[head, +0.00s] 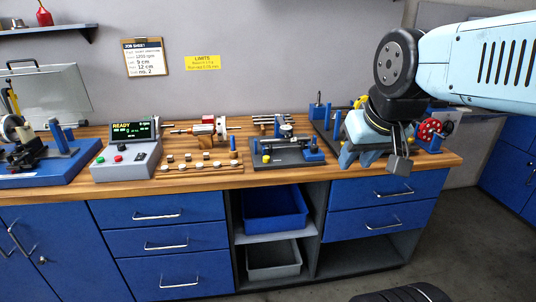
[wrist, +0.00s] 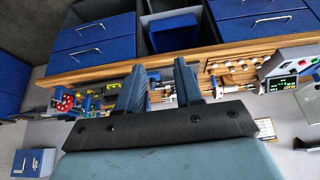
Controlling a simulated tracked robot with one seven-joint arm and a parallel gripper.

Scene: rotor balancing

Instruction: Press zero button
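The control box (head: 127,160) stands on the bench at the left, with a lit screen (head: 133,130) reading READY. A red button (head: 117,158) and a black knob or button (head: 140,155) sit on its sloped front, with a small green one to the left. I cannot read which is the zero button. The box also shows at the right edge of the wrist view (wrist: 290,67), seen upside down. My gripper (head: 376,160) is over the bench's right end, far from the box. Its fingers stand apart with nothing between them in the wrist view (wrist: 160,72).
A rotor assembly (head: 207,128) and small weights on a wooden strip (head: 196,168) lie right of the box. A dark fixture plate (head: 285,152) stands mid-bench. A blue-based machine (head: 40,172) is at the far left. A red wheel (head: 429,130) stands beyond my gripper.

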